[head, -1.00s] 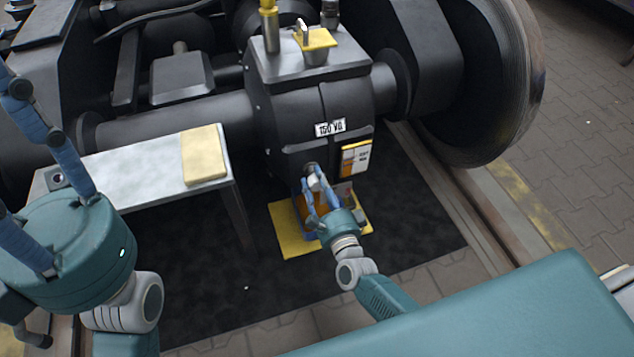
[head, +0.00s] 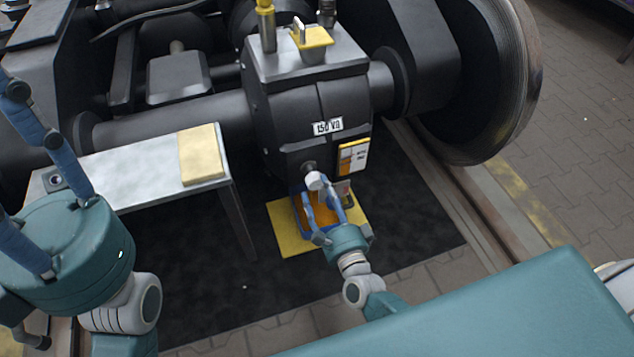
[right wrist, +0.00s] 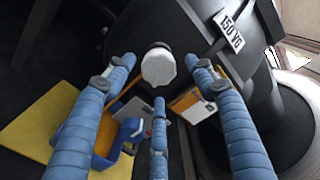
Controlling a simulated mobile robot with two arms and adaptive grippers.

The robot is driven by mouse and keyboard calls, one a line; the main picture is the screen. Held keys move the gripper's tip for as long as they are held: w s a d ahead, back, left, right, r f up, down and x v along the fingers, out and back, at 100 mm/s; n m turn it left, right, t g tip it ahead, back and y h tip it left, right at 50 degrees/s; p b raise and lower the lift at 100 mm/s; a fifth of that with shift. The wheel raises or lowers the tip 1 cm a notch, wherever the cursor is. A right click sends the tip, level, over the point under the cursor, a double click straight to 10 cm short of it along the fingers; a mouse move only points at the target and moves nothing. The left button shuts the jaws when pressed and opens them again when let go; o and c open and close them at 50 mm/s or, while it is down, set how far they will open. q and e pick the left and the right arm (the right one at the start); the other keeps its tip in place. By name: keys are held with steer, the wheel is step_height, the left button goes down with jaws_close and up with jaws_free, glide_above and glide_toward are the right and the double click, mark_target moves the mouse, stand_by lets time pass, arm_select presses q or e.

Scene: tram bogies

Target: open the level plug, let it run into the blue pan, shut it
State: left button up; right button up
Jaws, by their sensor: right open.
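The level plug (head: 313,181) is a pale, faceted cap on a dark boss low on the front of the black gearbox (head: 290,120). It also shows in the right wrist view (right wrist: 158,68). My right gripper (head: 322,205) is open and empty, its blue fingers spread just in front of and below the plug, with a gap between. The blue pan (right wrist: 78,140) is below the plug, partly hidden by my fingers, with orange-brown inside. No stream shows. My left gripper (head: 50,190) is at the left edge, away from the gearbox; its fingertips are cut off.
The pan is on a yellow mat (head: 285,240) over a dark floor mat (head: 210,270). A grey table (head: 130,175) with a yellow cloth (head: 201,155) stands left. A label card (head: 353,157) is right of the plug. A large wheel (head: 490,90) stands at right.

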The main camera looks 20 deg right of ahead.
steer(key=s, duration=0.7)
steer(key=shift+s+d, duration=0.15)
